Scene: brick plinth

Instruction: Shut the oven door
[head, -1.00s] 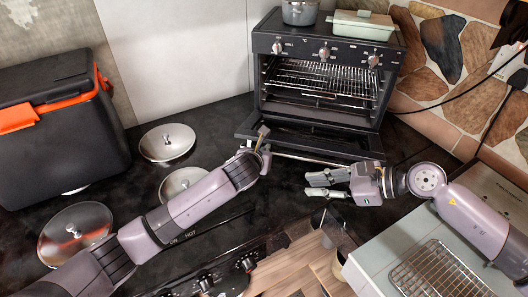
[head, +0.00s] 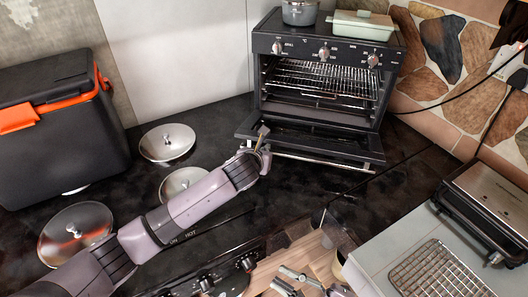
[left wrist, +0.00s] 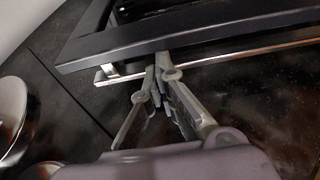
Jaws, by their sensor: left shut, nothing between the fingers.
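The oven (head: 322,85) stands at the back with its door (head: 320,146) folded down and open, showing the wire racks inside. The door's bar handle (head: 318,163) runs along its front edge. My left gripper (head: 263,134) is shut and empty at the left end of the door. In the left wrist view, its closed fingertips (left wrist: 160,66) are at the door's edge (left wrist: 200,38), close by the metal handle (left wrist: 240,52); whether they touch is unclear. My right gripper (head: 287,281) is at the bottom, over the wooden board, with its fingers apart and nothing visible between them.
A grey pot (head: 300,12) and a pale green dish (head: 362,25) sit on the oven. Several metal lids (head: 167,142) lie left on the dark counter. A black cooler (head: 60,130) stands far left. A grill (head: 490,205) and wire rack (head: 440,272) are at right.

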